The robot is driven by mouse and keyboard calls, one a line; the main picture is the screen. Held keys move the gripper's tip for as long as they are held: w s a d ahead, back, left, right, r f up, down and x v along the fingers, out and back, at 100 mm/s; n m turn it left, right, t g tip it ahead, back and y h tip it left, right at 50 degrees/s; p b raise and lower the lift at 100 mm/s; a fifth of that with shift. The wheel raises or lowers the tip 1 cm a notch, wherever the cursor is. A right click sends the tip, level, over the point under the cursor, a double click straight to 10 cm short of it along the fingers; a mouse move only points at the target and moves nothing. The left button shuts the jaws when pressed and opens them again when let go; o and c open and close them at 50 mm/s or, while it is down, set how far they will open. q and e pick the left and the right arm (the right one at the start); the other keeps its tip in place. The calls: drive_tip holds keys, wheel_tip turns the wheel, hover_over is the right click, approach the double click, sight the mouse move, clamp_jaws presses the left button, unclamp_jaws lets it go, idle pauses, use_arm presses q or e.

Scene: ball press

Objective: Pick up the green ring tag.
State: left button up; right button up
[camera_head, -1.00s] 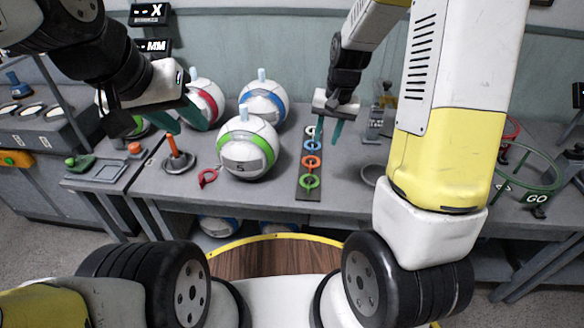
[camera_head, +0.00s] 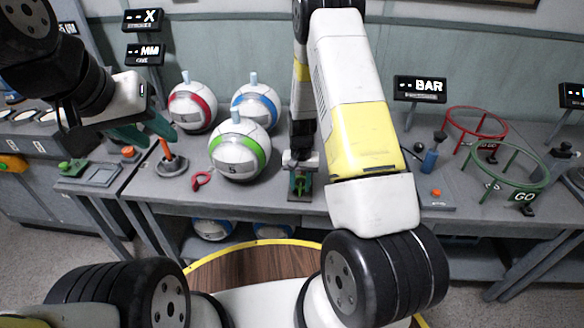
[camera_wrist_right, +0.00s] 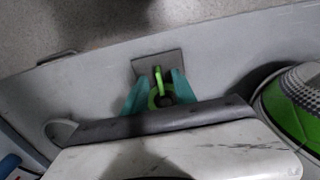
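The green ring tag (camera_wrist_right: 158,84) shows in the right wrist view, between the two teal fingers of my right gripper (camera_wrist_right: 158,92). The fingers stand apart on either side of it, and I see no clear contact. In the head view, my right gripper (camera_head: 300,184) points down over the front end of the dark tag strip (camera_head: 300,197). It hides most of the strip and the other tags there. The strip's end also shows in the right wrist view (camera_wrist_right: 170,61). My left gripper (camera_head: 148,130) is open and empty above the left part of the bench.
A white ball with a green band (camera_head: 240,150) stands just left of my right gripper. Red-banded (camera_head: 192,108) and blue-banded (camera_head: 257,105) balls stand behind. A red tag (camera_head: 201,180) lies nearby. Red (camera_head: 476,124) and green (camera_head: 508,168) hoop stands are at the right.

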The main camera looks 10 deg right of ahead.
drive_tip(key=shift+f, duration=0.6)
clamp_jaws()
